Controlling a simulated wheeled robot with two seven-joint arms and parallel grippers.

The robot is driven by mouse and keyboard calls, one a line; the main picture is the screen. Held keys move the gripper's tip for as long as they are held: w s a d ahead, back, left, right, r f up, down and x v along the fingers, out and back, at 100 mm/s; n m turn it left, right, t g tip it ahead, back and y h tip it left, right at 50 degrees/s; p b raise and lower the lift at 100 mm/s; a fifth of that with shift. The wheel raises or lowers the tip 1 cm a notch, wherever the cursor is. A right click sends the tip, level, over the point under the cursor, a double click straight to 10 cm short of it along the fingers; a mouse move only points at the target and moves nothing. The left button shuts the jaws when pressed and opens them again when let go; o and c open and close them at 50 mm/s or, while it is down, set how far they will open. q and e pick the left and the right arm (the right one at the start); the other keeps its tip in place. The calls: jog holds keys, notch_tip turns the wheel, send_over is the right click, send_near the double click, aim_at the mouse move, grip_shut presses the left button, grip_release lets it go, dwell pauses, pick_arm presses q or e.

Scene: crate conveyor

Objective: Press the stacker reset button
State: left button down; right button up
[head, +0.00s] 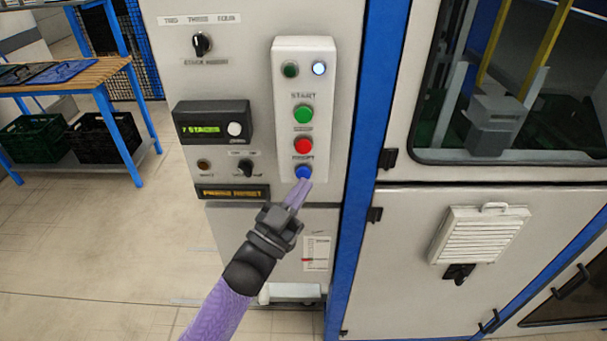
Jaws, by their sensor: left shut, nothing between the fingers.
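The stacker panel is a white button box (317,60) on a grey cabinet. It carries a green button (303,115), a red button (303,146) and, lowest, a blue button (303,172). My left gripper (303,184) is shut and empty, its fingertips at the lower edge of the blue button. I cannot tell whether they touch it. The label above the blue button is too small to read surely. My right gripper is out of view.
A display (210,122) reading "7 STACKS", a rotary knob (201,44) and a black-and-yellow sign (233,192) are left of the box. A blue cabinet post (370,100) stands to its right. A wooden-topped table (85,75) with dark crates beneath is far left.

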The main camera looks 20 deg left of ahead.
pick_arm(q)
jog(key=shift+w+a, duration=0.1)
jog(key=shift+w, duration=0.15)
jog(key=shift+w+a+b, duration=0.1)
jog(key=shift+w+b, duration=0.25)
jog(key=shift+w, duration=0.05)
dwell(0.6)
jog(key=shift+s, duration=0.1)
jog(key=shift+s+d+p, duration=0.25)
jog(key=shift+s+p, duration=0.3)
jog(key=shift+s, duration=0.15)
jog(key=s+p, duration=0.1)
jog(key=s, duration=0.1)
jog(key=s+d+p, duration=0.1)
jog(key=s, duration=0.1)
jog(key=shift+s+d+p, duration=0.2)
jog(key=shift+s+p, duration=0.1)
jog(key=shift+s, duration=0.1)
dwell(0.3)
